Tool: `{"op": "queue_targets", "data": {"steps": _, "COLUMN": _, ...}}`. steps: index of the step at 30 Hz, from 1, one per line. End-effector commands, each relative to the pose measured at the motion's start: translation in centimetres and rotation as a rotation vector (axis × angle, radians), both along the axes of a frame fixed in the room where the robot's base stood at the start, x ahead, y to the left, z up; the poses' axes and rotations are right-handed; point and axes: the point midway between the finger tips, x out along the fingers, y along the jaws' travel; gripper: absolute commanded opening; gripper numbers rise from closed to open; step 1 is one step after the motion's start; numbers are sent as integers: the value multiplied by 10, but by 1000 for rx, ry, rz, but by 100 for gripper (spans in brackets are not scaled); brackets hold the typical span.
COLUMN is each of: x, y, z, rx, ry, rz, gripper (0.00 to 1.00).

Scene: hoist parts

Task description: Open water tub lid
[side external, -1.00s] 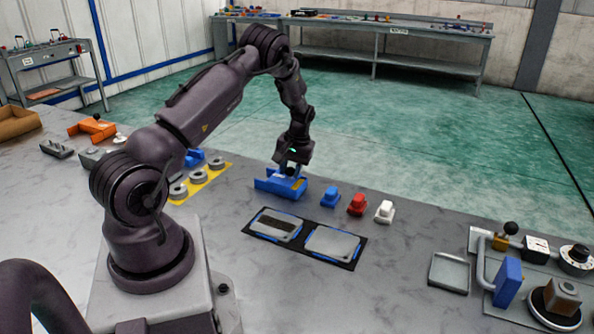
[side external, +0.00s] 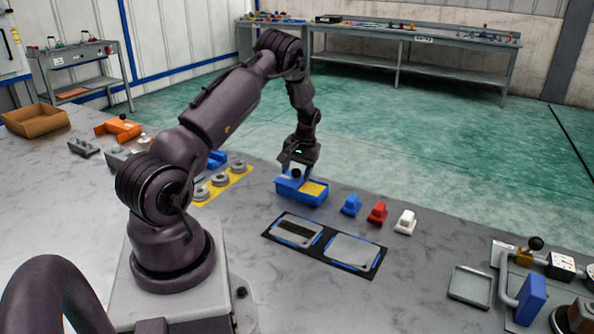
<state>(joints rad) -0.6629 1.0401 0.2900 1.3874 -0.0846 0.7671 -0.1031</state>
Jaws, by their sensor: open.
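A blue open-topped tub (side external: 301,197) stands at the back edge of the table, with a yellow piece (side external: 314,188) showing at its right side. My gripper (side external: 296,174) is open and points down over the left part of this tub. A small dark blue shape shows between or just below its fingers. I cannot tell whether it is a lid knob or whether the fingers touch it. The gripper hides the tub's back left part, so I cannot make out how the lid lies.
A black mat (side external: 325,247) with two grey, blue-edged plates lies in front. Blue (side external: 351,206), red (side external: 377,213) and white (side external: 405,222) blocks stand to the right. Grey rings on a yellow strip (side external: 236,180) lie left. A grey tray (side external: 471,284) stands far right.

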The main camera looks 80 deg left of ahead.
Motion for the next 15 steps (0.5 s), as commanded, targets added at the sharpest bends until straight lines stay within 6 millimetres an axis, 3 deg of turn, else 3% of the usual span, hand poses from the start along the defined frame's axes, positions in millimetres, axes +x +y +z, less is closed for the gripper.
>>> {"op": "queue_targets", "data": {"steps": 5, "x": 4, "y": -2, "z": 19, "rx": 3, "ry": -3, "rz": -2, "gripper": 56}}
{"op": "queue_targets", "data": {"steps": 15, "x": 16, "y": -9, "z": 92, "rx": 4, "ry": -5, "rz": -1, "gripper": 56}}
